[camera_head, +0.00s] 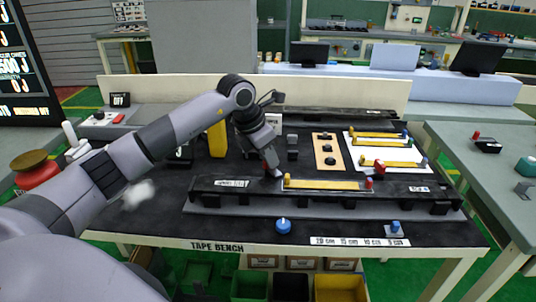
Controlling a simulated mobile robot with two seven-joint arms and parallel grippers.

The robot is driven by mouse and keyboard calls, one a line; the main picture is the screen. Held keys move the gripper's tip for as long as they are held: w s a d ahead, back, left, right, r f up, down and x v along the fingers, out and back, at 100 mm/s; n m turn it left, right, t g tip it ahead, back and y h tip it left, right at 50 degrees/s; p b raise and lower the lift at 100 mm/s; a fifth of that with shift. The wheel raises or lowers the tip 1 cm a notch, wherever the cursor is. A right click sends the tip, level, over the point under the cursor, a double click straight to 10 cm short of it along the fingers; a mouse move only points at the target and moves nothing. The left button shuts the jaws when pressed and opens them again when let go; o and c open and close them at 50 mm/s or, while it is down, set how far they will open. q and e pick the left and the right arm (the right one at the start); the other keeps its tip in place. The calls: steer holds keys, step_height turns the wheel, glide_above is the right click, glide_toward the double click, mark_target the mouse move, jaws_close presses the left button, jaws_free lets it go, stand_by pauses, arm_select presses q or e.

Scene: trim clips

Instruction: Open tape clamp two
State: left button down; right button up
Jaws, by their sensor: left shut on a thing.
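My left gripper (271,168) reaches down to the long black rail (415,188) on the tape bench. It is shut on a small dark clamp part at the left end of a yellow strip; its fingers mostly hide that part, and I cannot read a clamp number. The yellow strip (325,184) lies along the rail. A red clamp knob (369,183) stands at the strip's right end. My right gripper is not in view.
A blue knob (283,226) sits on the bench front, with a smaller blue piece (395,228) to its right. A white sheet (392,153) with several yellow strips lies behind the rail, beside an orange plate (322,150). A yellow block (217,139) stands behind my left arm.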

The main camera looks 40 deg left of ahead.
arm_select(q)
steer(key=n+y, duration=0.1)
steer(key=n, duration=0.2)
steer(key=shift+d+n, duration=0.15)
steer(key=shift+n, duration=0.25)
steer(key=n+y+b, duration=0.1)
steer(key=n+y, duration=0.1)
steer(key=n, duration=0.2)
steer(key=shift+d, duration=0.1)
steer(key=shift+r+n, duration=0.1)
steer(key=shift+n, duration=0.2)
steer(key=c, duration=1.1)
jaws_free()
steer(key=v, duration=0.7)
steer(key=shift+b, duration=0.4)
